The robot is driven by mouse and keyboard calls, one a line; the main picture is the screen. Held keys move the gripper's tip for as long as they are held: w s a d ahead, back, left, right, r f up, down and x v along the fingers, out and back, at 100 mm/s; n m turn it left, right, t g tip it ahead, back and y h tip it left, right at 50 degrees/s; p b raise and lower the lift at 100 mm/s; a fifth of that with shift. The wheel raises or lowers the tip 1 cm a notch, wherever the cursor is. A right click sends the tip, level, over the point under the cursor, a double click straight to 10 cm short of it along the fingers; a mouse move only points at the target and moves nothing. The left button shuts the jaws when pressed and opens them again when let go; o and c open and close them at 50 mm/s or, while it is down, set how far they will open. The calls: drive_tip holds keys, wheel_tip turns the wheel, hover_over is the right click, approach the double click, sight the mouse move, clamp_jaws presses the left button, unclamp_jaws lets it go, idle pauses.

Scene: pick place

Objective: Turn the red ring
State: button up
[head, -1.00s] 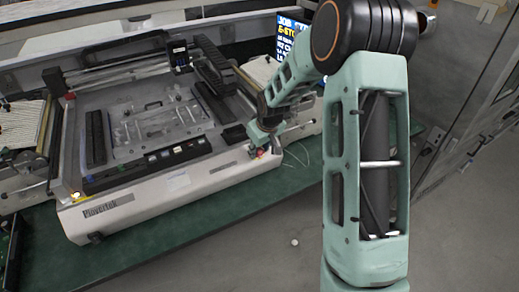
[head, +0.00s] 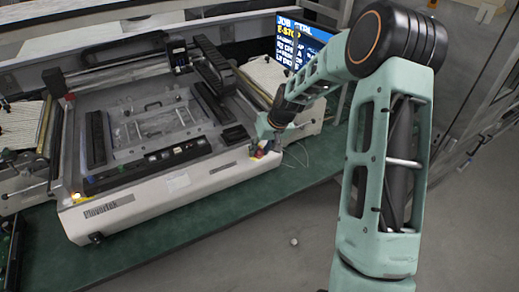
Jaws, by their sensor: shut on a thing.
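The red ring (head: 256,155) is a small red spot at the front right corner of the white Plovertek machine (head: 150,200). My gripper (head: 260,149) is at this corner, its fingertips against the red ring and shut on it. The fingers hide most of the ring, so its exact shape and turn angle cannot be seen. A little yellow shows beside the red.
A screen (head: 303,40) with "E-STOP" text stands behind my arm. The machine sits on a green bench (head: 200,212). Thin pale cables (head: 298,156) lie right of my gripper. A small white ball (head: 294,242) lies on the grey floor.

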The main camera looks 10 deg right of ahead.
drive_tip(key=shift+d+m+y+b, duration=0.2)
drive_tip(key=shift+m+y+b, duration=0.65)
drive_tip(key=shift+m, duration=0.65)
drive_tip(key=o, duration=1.2)
drive_tip(key=shift+c, duration=0.2)
drive_tip(key=v, duration=1.2)
drive_tip(key=shift+f, duration=0.1)
